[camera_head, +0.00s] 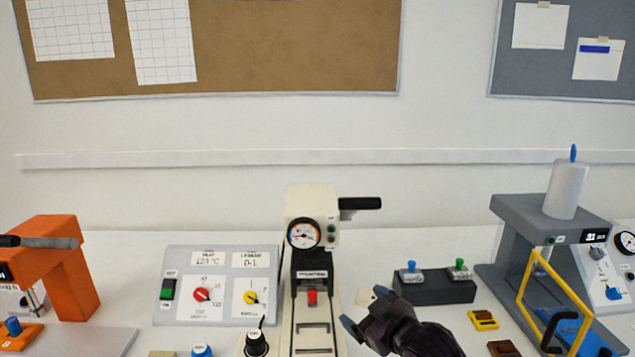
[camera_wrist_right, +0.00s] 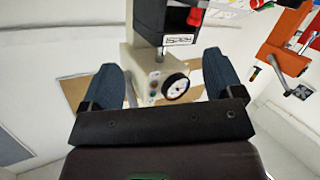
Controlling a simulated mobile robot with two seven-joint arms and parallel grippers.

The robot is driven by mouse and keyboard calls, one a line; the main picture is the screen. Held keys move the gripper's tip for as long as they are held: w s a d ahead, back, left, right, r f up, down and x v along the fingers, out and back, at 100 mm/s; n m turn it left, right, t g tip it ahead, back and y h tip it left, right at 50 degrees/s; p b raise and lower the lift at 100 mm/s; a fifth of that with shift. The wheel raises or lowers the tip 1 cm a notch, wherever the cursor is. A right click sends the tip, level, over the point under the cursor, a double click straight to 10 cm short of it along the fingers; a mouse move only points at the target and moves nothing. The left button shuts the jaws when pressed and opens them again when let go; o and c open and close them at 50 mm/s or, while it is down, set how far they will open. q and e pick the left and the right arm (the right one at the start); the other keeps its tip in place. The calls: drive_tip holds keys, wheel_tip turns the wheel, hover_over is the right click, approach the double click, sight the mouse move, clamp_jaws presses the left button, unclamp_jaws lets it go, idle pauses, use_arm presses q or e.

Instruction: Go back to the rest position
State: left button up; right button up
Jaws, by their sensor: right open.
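A grey control box (camera_head: 222,318) stands left of centre on the table. It carries a red rotary knob (camera_head: 202,294), a yellow rotary knob (camera_head: 250,297) and a green rocker switch (camera_head: 167,288). My right gripper (camera_head: 364,308) is at the lower centre, to the right of the cream press. Its dark blue fingers are apart with nothing between them, and it touches neither knob. In the right wrist view the same open fingers (camera_wrist_right: 160,72) frame the press, which appears upside down. My left gripper is not in view.
The cream press (camera_head: 312,205) with a round gauge (camera_head: 303,234) stands close left of my right gripper. A dark block (camera_head: 435,290) with blue and green knobs is to its right. An orange press (camera_head: 68,270) stands far left, a grey machine (camera_head: 515,212) with a yellow frame far right.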

drive_tip(key=s+d+f+m+h, duration=0.2)
drive_tip(key=s+d+f, duration=0.4)
drive_tip(key=s, duration=0.3)
drive_tip(key=s+d+f+m+t+h, duration=0.1)
drive_tip(key=s+d+f+m+h, duration=0.2)
drive_tip(key=s+d+f, duration=0.3)
drive_tip(key=s+d+m, duration=0.1)
drive_tip(key=s, duration=0.1)
drive_tip(key=shift+s+f, duration=0.35)
drive_tip(key=shift+s, duration=0.05)
drive_tip(key=shift+o, duration=0.5)
drive_tip(key=s+d+f+m+g+h, duration=0.1)
drive_tip(key=s+d+f, duration=0.1)
drive_tip(key=s+f, duration=0.2)
drive_tip(key=s+d+f+m+g+h, duration=0.1)
drive_tip(key=s+f, duration=0.4)
drive_tip(key=s, duration=0.6)
drive_tip(key=shift+s+d+m+g+h, duration=0.3)
drive_tip(key=shift+d+g, duration=0.3)
drive_tip(key=shift+d, duration=0.25)
drive_tip(key=shift+w+f, duration=0.1)
